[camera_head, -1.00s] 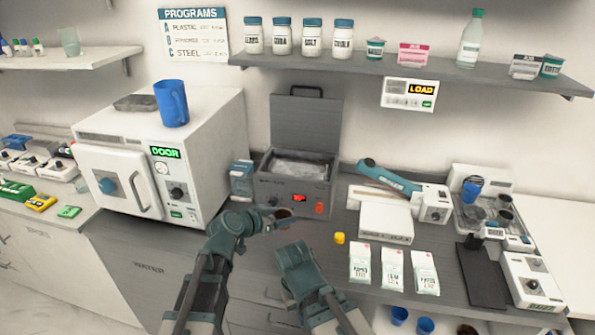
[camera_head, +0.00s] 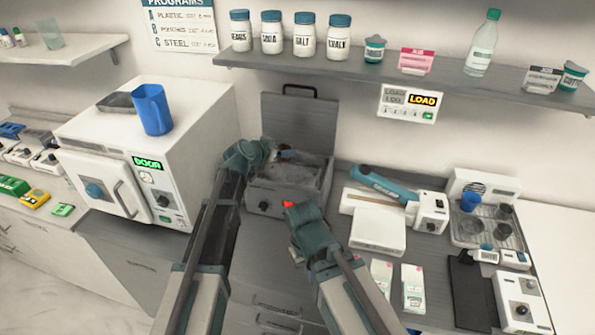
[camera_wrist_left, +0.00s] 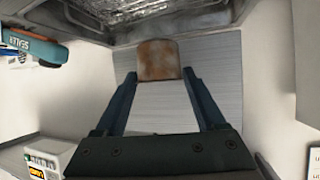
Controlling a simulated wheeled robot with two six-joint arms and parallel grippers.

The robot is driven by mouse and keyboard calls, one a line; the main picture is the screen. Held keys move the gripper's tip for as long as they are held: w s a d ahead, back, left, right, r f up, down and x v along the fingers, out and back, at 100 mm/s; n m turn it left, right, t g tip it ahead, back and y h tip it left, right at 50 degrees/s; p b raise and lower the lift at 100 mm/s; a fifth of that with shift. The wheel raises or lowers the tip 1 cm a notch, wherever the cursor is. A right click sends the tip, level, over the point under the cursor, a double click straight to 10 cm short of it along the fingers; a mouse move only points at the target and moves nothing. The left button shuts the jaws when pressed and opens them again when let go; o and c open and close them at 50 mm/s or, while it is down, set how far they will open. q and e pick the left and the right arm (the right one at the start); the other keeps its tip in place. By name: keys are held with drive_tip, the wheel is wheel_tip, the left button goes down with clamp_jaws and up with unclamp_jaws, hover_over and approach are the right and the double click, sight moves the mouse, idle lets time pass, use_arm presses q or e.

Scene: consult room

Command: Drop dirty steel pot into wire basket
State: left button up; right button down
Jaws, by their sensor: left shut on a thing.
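The dirty steel pot (camera_wrist_left: 160,58) is small, with rusty brown stains. My left gripper (camera_wrist_left: 158,77) is shut on it, with a fingertip at either side of it in the left wrist view. In the head view my left gripper (camera_head: 284,154) is at the back left of the open grey bath, and the pot shows only as a small dark shape. The wire basket (camera_head: 305,175) is inside the bath; its mesh also shows in the left wrist view (camera_wrist_left: 130,10). My right gripper (camera_head: 304,228) is low in front of the bath; its fingers are hidden.
The bath's raised lid (camera_head: 302,118) stands behind it. A white oven (camera_head: 165,130) with a blue jug (camera_head: 152,108) stands to the left. A white device with a teal handle (camera_head: 385,183) and a drying rack (camera_head: 485,225) are to the right. A shelf with jars hangs above.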

use_arm(q)
drive_tip(key=shift+f, duration=0.1)
use_arm(e)
drive_tip(key=shift+f, duration=0.1)
